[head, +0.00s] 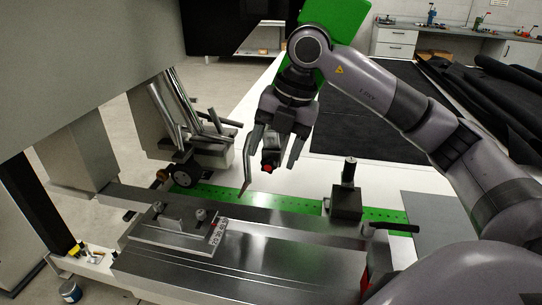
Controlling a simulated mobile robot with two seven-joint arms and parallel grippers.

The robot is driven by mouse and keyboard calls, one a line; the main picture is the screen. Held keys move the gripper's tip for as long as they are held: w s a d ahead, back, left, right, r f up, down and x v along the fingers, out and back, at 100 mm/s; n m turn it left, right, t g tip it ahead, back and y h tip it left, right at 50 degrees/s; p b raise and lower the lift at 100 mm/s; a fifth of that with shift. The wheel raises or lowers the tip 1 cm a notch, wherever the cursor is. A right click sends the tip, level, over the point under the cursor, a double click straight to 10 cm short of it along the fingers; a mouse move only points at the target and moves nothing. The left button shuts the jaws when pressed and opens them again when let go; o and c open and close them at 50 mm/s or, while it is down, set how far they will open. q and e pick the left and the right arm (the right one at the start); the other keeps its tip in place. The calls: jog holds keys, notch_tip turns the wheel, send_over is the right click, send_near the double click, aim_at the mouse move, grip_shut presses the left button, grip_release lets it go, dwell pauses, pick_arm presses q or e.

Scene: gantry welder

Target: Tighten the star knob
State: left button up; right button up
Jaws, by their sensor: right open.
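My right gripper (273,152) hangs pointing down, open, above the green perforated strip (296,204) behind the metal bed. A dark part with a red tip (268,164) shows between its fingers; I cannot tell whether it belongs to the gripper. A bent grey rod (247,168) shows just left of the gripper. I cannot pick out the star knob for certain. A small round knob-like part (201,214) sits on the clamped metal plate (180,238), left of and below the gripper, apart from it. My left gripper is not in view.
A dark block with an upright cylinder (346,203) stands right of the gripper. A black-handled lever (395,227) is farther right. Metal tubes (205,130) and a dark wheel (181,175) lie left. The bare metal bed (290,262) is clear in front.

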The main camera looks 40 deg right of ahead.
aim_at(269, 165)
jog(key=shift+x, duration=1.25)
